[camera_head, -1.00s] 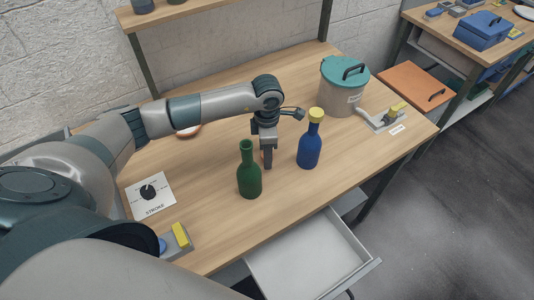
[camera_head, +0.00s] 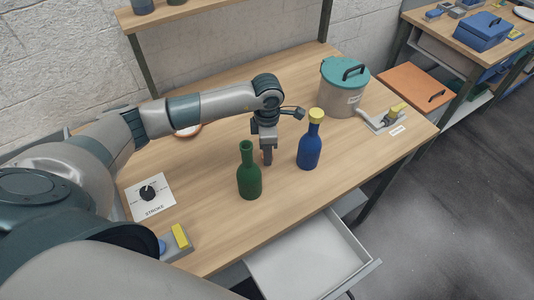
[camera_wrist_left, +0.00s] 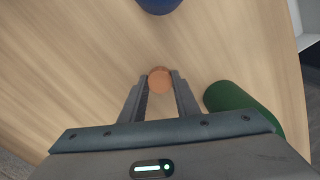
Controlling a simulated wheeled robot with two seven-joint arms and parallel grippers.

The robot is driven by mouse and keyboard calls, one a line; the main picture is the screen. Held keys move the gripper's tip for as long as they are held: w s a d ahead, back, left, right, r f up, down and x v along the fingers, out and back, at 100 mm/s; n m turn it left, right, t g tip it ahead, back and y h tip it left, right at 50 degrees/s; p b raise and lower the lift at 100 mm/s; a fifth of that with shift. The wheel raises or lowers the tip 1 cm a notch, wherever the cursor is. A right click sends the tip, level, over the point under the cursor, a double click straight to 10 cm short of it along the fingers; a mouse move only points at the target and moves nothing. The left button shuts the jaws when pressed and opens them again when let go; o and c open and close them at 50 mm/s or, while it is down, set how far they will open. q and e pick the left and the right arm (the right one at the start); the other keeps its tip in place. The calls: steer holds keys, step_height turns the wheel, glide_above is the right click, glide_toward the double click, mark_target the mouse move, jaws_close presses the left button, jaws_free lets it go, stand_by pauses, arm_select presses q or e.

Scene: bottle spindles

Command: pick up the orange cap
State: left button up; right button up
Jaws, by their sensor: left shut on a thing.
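The orange cap (camera_wrist_left: 160,80) shows in the left wrist view as a round disc between the fingertips. My left gripper (camera_wrist_left: 161,88) is shut on it. In the head view my left gripper (camera_head: 267,158) points down near the tabletop, between the green bottle and the blue bottle; the cap is mostly hidden there by the fingers. The green bottle (camera_head: 249,179) stands upright with no cap on its neck. The blue bottle (camera_head: 309,152) stands upright with a yellow cap (camera_head: 316,115) on top. My right gripper is not in view.
A grey bin with a teal lid (camera_head: 345,72) stands at the back right beside a small lever device (camera_head: 384,119). A dial plate marked STROKE (camera_head: 151,196) and a block with a yellow top (camera_head: 180,236) lie at left. A white drawer (camera_head: 310,262) is open at the front.

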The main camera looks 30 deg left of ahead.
arm_select(q)
step_height(320, 180, up, 8)
steer(key=b, duration=0.3)
steer(key=shift+r, duration=0.1)
steer(key=shift+r+b, duration=0.3)
steer(key=shift+r, duration=0.35)
steer(key=shift+d, duration=0.1)
